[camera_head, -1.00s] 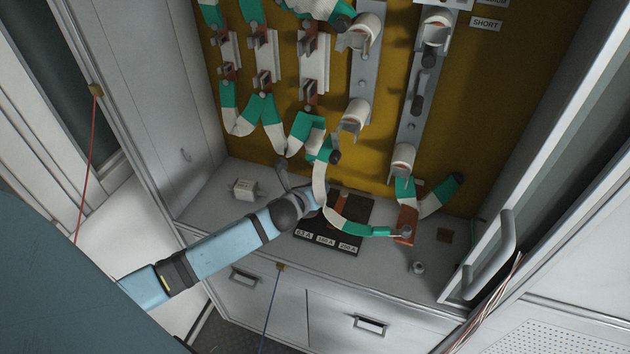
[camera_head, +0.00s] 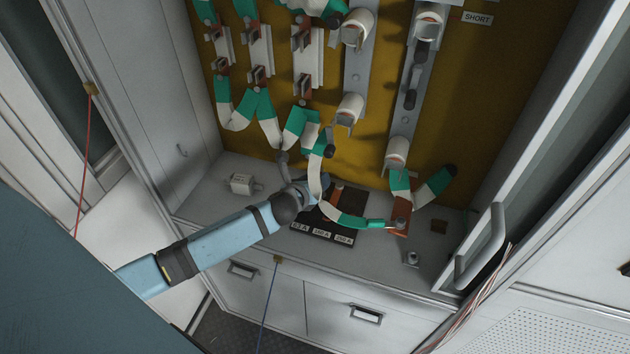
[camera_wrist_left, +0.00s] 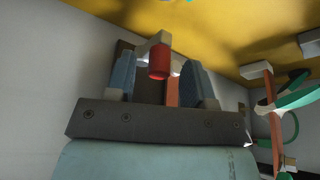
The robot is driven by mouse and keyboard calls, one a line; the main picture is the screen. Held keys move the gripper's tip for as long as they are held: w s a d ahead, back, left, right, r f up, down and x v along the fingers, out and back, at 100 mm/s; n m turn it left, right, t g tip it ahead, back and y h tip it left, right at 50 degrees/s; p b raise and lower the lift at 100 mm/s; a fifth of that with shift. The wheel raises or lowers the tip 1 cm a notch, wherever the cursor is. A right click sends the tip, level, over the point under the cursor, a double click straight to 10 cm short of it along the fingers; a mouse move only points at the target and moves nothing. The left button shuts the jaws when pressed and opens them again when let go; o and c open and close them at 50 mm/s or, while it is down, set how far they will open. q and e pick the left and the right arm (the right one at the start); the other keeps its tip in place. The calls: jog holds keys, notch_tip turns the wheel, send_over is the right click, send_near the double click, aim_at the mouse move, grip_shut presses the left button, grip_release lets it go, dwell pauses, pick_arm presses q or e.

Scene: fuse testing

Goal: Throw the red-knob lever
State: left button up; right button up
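The red knob (camera_wrist_left: 159,62) shows in the left wrist view, on the end of a pale grey piece (camera_wrist_left: 160,40). It sits between the two blue-grey fingers of my left gripper (camera_wrist_left: 162,80), with a gap on each side. The gripper is open around the knob and not closed on it. In the head view my left arm (camera_head: 225,240) reaches into the cabinet. There its fingers and the red knob are hidden behind my wrist and the hanging cables. My right gripper is in neither current view.
Green-and-white cables (camera_head: 318,175) hang close to my left wrist. A white fuse block (camera_head: 242,184) and labelled dark slots (camera_head: 322,233) are on the cabinet shelf. An open door with a handle (camera_head: 482,246) stands at the right.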

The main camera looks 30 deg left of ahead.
pick_arm(q)
jog(key=shift+s, duration=0.1)
jog(key=b+v, duration=0.1)
jog(key=v, duration=1.2)
jog(key=shift+s, duration=0.3)
jog(key=shift+r, duration=0.15)
jog(key=s+d+f+n+g+h, duration=0.1)
jog(key=s+d+n+g, duration=0.35)
jog(key=s+n, duration=0.75)
jog(key=s+d+n+g, duration=0.3)
jog(key=s+n+g, duration=0.4)
jog(key=n, duration=0.9)
jog(key=w+d+f+t+h, duration=0.1)
jog(key=w+d+f+t, duration=0.1)
jog(key=f, duration=0.4)
jog(key=w+d+f+m+t+h, duration=0.1)
jog(key=w+d+f+t+h, duration=0.1)
jog(key=f+t, duration=0.4)
jog(key=shift+w+d+f+p, duration=0.3)
jog(key=shift+w+d, duration=0.3)
jog(key=shift+d, duration=0.55)
